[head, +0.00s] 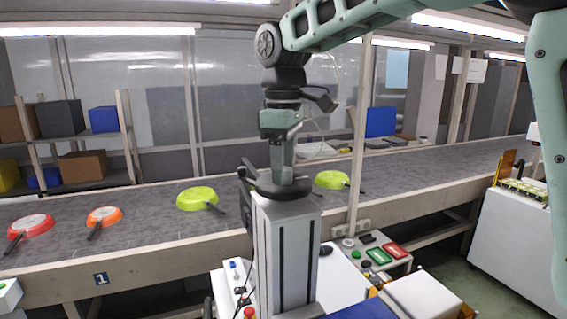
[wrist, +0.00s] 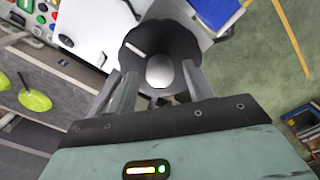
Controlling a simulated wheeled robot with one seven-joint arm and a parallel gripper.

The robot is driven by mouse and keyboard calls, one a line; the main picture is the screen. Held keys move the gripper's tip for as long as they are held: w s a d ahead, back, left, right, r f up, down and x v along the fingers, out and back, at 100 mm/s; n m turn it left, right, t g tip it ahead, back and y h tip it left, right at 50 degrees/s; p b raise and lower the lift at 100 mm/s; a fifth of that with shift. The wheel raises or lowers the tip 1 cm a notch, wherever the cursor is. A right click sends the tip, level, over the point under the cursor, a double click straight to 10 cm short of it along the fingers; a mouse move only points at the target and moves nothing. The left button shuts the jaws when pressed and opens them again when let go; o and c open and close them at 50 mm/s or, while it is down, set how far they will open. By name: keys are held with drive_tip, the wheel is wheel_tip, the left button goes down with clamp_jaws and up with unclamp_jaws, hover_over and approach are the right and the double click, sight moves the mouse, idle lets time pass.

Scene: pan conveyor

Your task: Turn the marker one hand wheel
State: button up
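In the wrist view a dark round hand wheel (wrist: 165,35) with a pale grey hub (wrist: 160,70) and a short white mark near its upper left rim lies just beyond my gripper (wrist: 161,70). The fingers are spread apart, one at the lower left and one at the lower right of the wheel, with the hub between them. I cannot tell whether they touch the wheel. In the head view a dark plate with a white "1" (head: 101,279) is on the conveyor's front side.
The conveyor (head: 150,238) crosses the head view, carrying red, orange and green pans. A button panel (head: 378,254) with green and red buttons stands before it. A white cabinet (head: 515,235) stands at right.

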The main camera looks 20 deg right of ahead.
wheel_tip(320, 180, up, 17)
drive_tip(key=b, duration=0.1)
drive_tip(key=shift+r, duration=0.2)
idle(0.4)
idle(0.3)
